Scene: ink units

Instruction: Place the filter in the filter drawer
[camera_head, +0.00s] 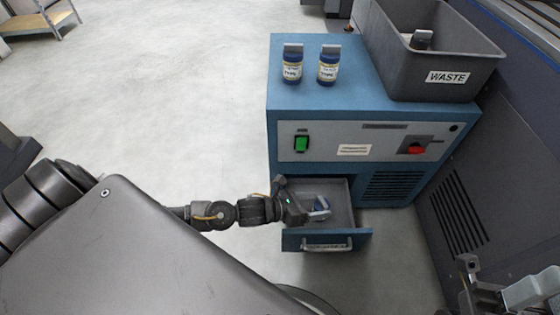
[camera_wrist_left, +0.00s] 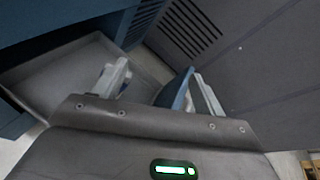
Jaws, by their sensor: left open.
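Two blue bottle-like filters with grey caps and pale labels stand upright on the blue cabinet, the left filter (camera_head: 292,64) and the right filter (camera_head: 328,65). The filter drawer (camera_head: 316,239) below is pulled out. My left gripper (camera_head: 318,208) reaches into the drawer's opening, and its fingers are apart in the left wrist view (camera_wrist_left: 158,85). A small blue patch (camera_head: 320,203) shows at its fingertips; I cannot tell whether it is a filter. Part of the drawer floor is hidden by the gripper. My right gripper (camera_head: 490,292) shows partly at the bottom right; its opening is unclear.
A grey bin (camera_head: 425,85) marked WASTE stands on the cabinet's right side with a dark-capped item (camera_head: 421,40) inside. The cabinet (camera_head: 290,115) carries a green switch (camera_head: 301,142) and a red knob (camera_head: 414,148). A dark machine wall closes the right side.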

